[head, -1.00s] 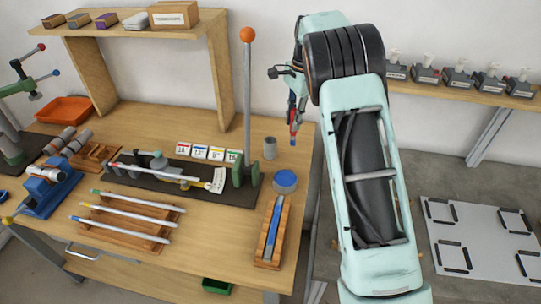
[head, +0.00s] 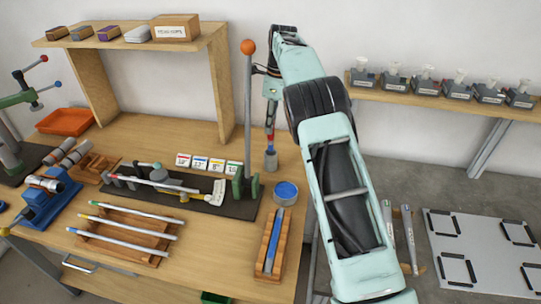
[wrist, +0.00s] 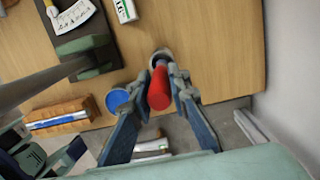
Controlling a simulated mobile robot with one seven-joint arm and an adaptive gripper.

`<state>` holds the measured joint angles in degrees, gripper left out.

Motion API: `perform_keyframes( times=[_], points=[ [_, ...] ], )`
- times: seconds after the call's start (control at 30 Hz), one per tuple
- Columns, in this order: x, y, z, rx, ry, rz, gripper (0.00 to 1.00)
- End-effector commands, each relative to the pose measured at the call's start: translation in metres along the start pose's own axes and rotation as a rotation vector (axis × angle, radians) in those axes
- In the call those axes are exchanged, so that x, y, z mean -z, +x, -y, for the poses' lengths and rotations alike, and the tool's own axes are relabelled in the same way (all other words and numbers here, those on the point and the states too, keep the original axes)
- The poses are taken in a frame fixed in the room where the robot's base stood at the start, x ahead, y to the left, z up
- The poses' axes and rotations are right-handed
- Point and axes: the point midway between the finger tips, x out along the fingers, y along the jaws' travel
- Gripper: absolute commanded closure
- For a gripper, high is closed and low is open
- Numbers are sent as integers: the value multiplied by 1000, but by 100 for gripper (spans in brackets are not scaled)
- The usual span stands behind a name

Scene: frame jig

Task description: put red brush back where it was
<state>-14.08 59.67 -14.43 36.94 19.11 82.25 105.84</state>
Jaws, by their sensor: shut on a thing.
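The red brush (head: 270,136) hangs roughly upright below my gripper (head: 271,122). In the wrist view my gripper (wrist: 158,82) is shut on the red brush (wrist: 158,92), with a blue finger on each side. The small grey cup (head: 271,160) stands on the workbench at its back right. The brush lines up over the cup, and its lower end meets the cup's top in the head view. In the wrist view the cup's rim (wrist: 160,55) shows just past the brush, partly hidden. I cannot tell whether the brush tip is inside it.
A blue-topped round tin (head: 286,192) stands in front of the cup. A tall post with an orange ball (head: 248,48) rises close on the left, near several number cards (head: 200,163). A wooden tray (head: 270,252) holds a blue strip. The bench's right edge is near.

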Motion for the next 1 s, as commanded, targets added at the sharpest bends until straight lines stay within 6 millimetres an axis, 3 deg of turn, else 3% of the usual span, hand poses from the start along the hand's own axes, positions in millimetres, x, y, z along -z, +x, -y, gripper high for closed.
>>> perform_keyframes(
  times=[0.1, 0.57, 0.97, 1.0],
  points=[
    [3, 23, -1, -3, 0, -1, 100],
    [9, 73, -1, -2, -2, -1, 100],
    [10, 80, 0, 0, -3, 0, 100],
    [10, 80, 0, 0, -3, 0, 79]
  ],
)
